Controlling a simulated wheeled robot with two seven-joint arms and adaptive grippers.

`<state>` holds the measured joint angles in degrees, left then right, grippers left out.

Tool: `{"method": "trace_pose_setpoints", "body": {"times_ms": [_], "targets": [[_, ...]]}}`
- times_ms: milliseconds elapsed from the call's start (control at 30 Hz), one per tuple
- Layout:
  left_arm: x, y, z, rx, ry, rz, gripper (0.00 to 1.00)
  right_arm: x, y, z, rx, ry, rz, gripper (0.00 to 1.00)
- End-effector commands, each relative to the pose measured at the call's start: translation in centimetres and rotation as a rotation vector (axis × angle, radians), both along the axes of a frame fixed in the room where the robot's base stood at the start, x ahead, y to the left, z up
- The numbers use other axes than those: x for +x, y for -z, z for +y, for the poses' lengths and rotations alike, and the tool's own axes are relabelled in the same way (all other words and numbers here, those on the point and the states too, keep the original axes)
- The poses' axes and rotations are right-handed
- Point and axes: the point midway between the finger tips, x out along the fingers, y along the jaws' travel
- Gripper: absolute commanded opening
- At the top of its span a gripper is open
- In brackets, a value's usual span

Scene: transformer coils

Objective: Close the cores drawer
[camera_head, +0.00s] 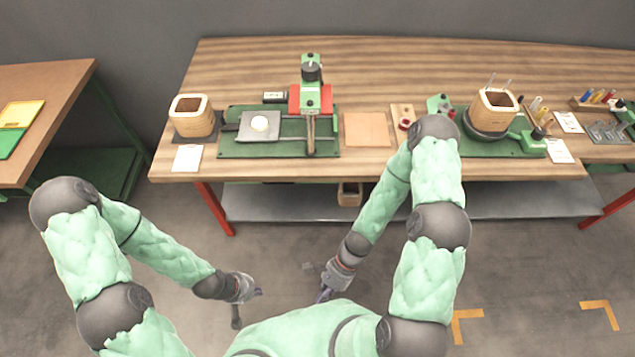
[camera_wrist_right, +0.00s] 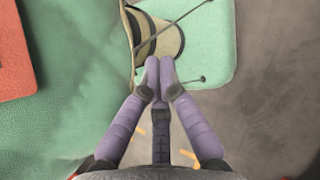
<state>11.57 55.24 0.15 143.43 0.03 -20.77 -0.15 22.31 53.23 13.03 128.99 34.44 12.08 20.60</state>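I cannot make out a cores drawer in either view. My left gripper (camera_head: 252,296) hangs low in front of the workbench, over the floor; it is too small to tell whether it is open or shut. My right gripper (camera_head: 320,284) is also low in front of the bench, close to my body and apart from the furniture. In the right wrist view my right gripper (camera_wrist_right: 159,64) has its purple-grey fingers converged with the tips together and nothing visible between them.
The long wooden workbench (camera_head: 365,70) carries a coil (camera_head: 192,117) at left, a green press (camera_head: 311,98) and another coil (camera_head: 492,112) at right. A small wooden box (camera_head: 349,194) shows below on the grey shelf (camera_head: 270,200). A side table (camera_head: 45,85) stands left. Floor between is clear.

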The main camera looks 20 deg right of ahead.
Motion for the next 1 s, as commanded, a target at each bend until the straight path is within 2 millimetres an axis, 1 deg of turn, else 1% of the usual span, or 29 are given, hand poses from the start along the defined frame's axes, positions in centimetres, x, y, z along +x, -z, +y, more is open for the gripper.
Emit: {"method": "trace_pose_setpoints", "body": {"times_ms": [33, 67, 100, 167, 200, 267, 333, 367, 400, 433, 467, 500, 567, 600, 700, 800, 900, 1000], "targets": [[0.0, 0.1, 0.0, 0.0, -0.001, 0.0, 0.0, 0.1, -0.3, 0.9, 0.032, 0.157, 0.124, 0.0], [0.0, 0.2, 0.0, 0.0, -0.001, 0.0, 0.0, 0.4, -0.7, 1.6, 0.054, 0.253, 0.199, 0.0], [0.0, 0.2, 0.0, 0.0, -0.001, 0.0, 0.0, 1.1, -1.2, 2.4, 0.089, 0.381, 0.298, 0.0], [0.0, 0.3, 0.0, 0.0, -0.001, 0.0, 0.0, 2.7, -2.1, 3.5, 0.152, 0.57, 0.441, 0.0], [0.0, 0.3, 0.0, 0.0, -0.001, 0.0, 0.0, 4.2, -2.6, 3.9, 0.2, 0.697, 0.531, 0.0], [0.0, 0.4, 0.0, 0.0, -0.001, 0.0, 0.0, 6.8, -3.4, 4.2, 0.286, 0.882, 0.659, 0.0], [0.0, 0.5, 0.0, 0.0, -0.001, -0.001, 0.0, 10.4, -4.1, 3.7, 0.404, 1.089, 0.797, 0.0], [0.0, 0.5, 0.0, 0.0, -0.001, -0.001, 0.0, 12.0, -4.4, 3.2, 0.46, 1.175, 0.852, 0.0], [0.0, 0.6, 0.0, 0.0, -0.001, -0.001, 0.0, 14.1, -4.6, 2.2, 0.539, 1.282, 0.916, 0.0], [0.0, 0.6, 0.0, 0.0, -0.001, -0.001, 0.0, 15.6, -4.9, 1.3, 0.602, 1.356, 0.959, 0.0], [0.0, 0.6, 0.0, 0.0, -0.001, -0.001, 0.0, 16.9, -5.0, 0.3, 0.663, 1.426, 0.999, 0.0], [0.0, 0.7, 0.0, 0.0, -0.001, -0.001, 0.0, 18.6, -5.1, -1.2, 0.746, 1.509, 1.043, 0.0], [0.0, 0.7, 0.0, 0.0, -0.001, -0.001, 0.0, 20.7, -5.3, -3.5, 0.864, 1.614, 1.094, 0.0], [0.0, 0.7, 0.0, 0.0, -0.001, -0.001, 0.0, 21.7, -5.4, -5.1, 0.938, 1.67, 1.118, 0.0], [0.0, 0.8, 0.0, 0.0, -0.001, -0.001, 0.0, 23.4, -5.5, -8.2, 1.085, 1.768, 1.154, 0.0], [0.0, 0.8, 0.0, 0.0, -0.001, -0.001, 0.0, 24.3, -5.6, -10.0, 1.171, 1.815, 1.168, 0.0], [0.0, 0.9, 0.0, 0.0, -0.001, -0.001, 0.0, 24.8, -5.6, -10.5, 1.202, 1.832, 1.173, 0.0], [0.0, 1.2, 0.0, 0.0, -0.001, -0.001, 0.0, 25.6, -5.6, -10.2, 1.204, 1.83, 1.173, 0.0]]}}
